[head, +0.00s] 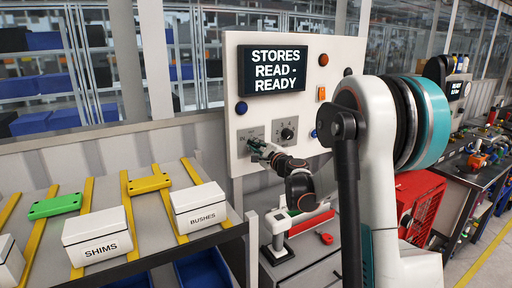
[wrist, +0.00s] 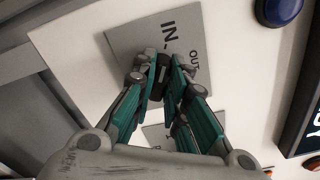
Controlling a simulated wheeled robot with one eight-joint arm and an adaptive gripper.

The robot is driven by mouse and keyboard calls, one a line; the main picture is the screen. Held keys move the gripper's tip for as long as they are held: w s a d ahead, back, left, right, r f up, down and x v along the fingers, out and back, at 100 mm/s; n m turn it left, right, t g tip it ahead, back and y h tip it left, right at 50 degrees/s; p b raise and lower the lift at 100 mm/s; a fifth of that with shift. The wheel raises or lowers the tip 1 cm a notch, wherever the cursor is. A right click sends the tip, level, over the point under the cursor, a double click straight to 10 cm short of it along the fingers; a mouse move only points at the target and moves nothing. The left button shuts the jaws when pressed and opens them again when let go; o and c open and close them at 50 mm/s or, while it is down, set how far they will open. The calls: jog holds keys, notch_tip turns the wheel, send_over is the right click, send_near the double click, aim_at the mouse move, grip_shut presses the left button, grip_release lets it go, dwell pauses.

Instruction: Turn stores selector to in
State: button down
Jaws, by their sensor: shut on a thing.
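The stores selector is a small dark knob (wrist: 159,72) on a grey plate (wrist: 130,38) marked IN and OUT in the wrist view. My gripper (wrist: 160,68) is shut on this knob, with a teal-and-grey finger on each side. The fingers hide much of the knob, so its exact pointing is hard to tell. In the head view my gripper (head: 258,148) is at the left of two grey plates on the white panel (head: 230,70). The selector knob is hidden there behind the fingers. The panel's display (head: 275,70) reads "STORES READ - READY".
A second knob (head: 287,133) sits on the plate just right of my gripper. A blue button (head: 241,108) is above it, and orange, red and blue buttons or lamps are on the right. A shelf with white SHIMS (head: 98,237) and BUSHES (head: 200,207) boxes stands at left.

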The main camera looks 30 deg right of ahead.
jog(key=c, duration=1.6)
grip_release()
jog(key=s, duration=1.2)
jog(key=shift+d, duration=0.2)
